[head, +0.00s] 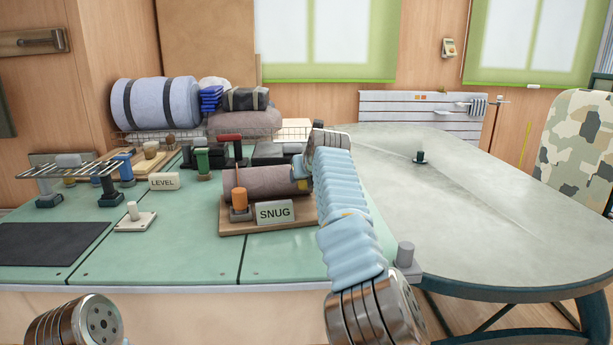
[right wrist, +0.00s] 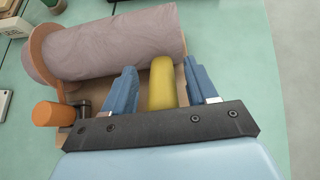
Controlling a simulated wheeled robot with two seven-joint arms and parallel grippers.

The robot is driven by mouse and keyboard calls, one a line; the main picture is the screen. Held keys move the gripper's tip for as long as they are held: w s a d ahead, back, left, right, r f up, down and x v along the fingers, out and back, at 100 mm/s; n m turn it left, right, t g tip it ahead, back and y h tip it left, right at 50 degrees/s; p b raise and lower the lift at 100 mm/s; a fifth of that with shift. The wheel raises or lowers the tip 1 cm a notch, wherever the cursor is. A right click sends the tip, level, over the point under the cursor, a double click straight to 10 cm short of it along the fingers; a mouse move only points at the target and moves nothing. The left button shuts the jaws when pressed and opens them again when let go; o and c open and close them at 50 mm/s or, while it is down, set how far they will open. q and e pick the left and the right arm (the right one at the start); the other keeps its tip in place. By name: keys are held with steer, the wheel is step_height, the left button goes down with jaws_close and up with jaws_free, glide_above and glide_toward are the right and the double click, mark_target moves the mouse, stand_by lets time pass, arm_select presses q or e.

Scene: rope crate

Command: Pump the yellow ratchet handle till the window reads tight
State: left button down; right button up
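The yellow ratchet handle (right wrist: 162,82) lies between the two blue fingers of my right gripper (right wrist: 163,85) in the right wrist view. The fingers are apart, with a narrow gap on each side of the handle. In the head view my right gripper (head: 300,172) is at the right end of a grey-brown roll (head: 262,182), and only a bit of yellow (head: 303,186) shows there. The roll lies on a wooden base (head: 285,222) behind a sign (head: 275,212) that reads SNUG. I see no readable indicator window. My left gripper is out of view.
An orange-topped knob (head: 239,200) stands at the base's left front. A LEVEL sign (head: 164,182), a small white pedestal (head: 135,218) and a wire rack (head: 70,170) are to the left. The grey table (head: 480,210) at right is mostly clear.

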steer(key=b+v, duration=0.2)
steer(key=v, duration=1.1)
steer(key=shift+s+r+b, duration=0.15)
steer(key=shift+s+b, duration=0.15)
steer(key=shift+s, duration=0.1)
steer(key=shift+d, duration=0.1)
